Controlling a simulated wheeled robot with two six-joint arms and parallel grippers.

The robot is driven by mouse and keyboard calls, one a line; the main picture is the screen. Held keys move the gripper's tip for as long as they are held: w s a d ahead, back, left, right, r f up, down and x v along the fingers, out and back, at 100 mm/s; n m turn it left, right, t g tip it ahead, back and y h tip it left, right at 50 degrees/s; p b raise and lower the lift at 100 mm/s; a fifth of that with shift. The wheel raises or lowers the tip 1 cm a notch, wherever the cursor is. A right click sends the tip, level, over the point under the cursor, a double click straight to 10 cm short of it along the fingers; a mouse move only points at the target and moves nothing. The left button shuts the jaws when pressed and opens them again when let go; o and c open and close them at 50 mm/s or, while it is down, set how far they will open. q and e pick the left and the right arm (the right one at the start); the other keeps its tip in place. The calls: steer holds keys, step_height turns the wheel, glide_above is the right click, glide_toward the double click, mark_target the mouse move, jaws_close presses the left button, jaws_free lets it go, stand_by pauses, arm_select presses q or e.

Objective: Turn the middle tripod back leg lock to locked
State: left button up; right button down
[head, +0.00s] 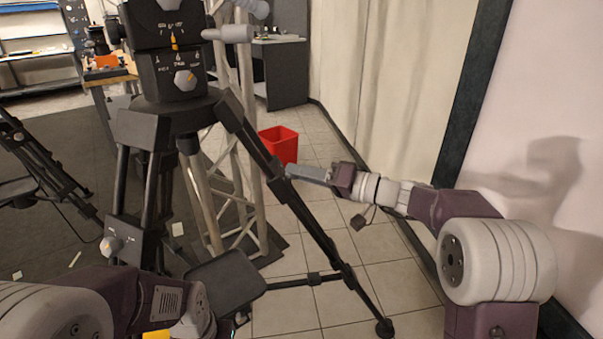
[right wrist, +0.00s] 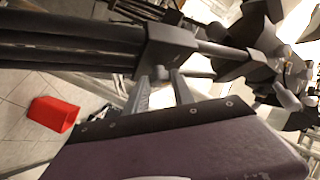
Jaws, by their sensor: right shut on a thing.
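The middle tripod (head: 180,110) is black and stands upright on splayed legs. Its back leg (head: 320,240) slopes down to the right, with a dark lock collar (head: 277,168) partway down. My right gripper (head: 290,172) reaches this collar from the right. In the right wrist view the collar (right wrist: 170,45) is close in front of the fingers, and a small grey lock knob (right wrist: 158,73) lies between the fingertips (right wrist: 160,82). The gripper is shut on that knob. The lock's markings are not readable. My left arm shows at the bottom left; its fingers are not visible.
A metal truss (head: 240,150) stands behind the tripod. A red bin (head: 279,145) is on the tiled floor beyond the back leg. A curtain (head: 390,90) and wall close off the right. Another tripod (head: 40,160) stands at the left.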

steer(key=m+h+p, duration=0.2)
steer(key=m, duration=0.1)
steer(key=shift+s+a+r+m+t+h, duration=0.1)
steer(key=shift+r+m+t+h, duration=0.2)
steer(key=shift+r+t, duration=0.1)
steer(key=m+h+p, duration=0.1)
steer(key=m+p, duration=0.1)
steer(key=p, duration=0.2)
steer(key=r+m+g+h+p, duration=0.1)
steer(key=m+h+p, duration=0.1)
steer(key=p, duration=0.2)
steer(key=m+h+p, duration=0.1)
steer(key=m+p, duration=0.1)
steer(key=p, duration=0.3)
steer(key=shift+a+r+h, duration=0.15)
steer(key=shift+r+h, duration=0.1)
steer(key=shift+h, duration=0.05)
steer(key=m+g+h+p, duration=0.1)
steer(key=m+p, duration=0.1)
steer(key=p, duration=0.7)
steer(key=m+g+h+p, duration=0.1)
steer(key=m+g+p, duration=0.1)
steer(key=p, duration=0.7)
steer(key=shift+a+f+m+h+p, duration=0.1)
steer(key=shift+f+m+h+p, duration=0.1)
steer(key=shift+m+h+p, duration=0.2)
steer(key=shift+w+f+m+g+p, duration=0.2)
steer(key=shift+f+m+g+p, duration=0.15)
steer(key=shift+p, duration=0.4)
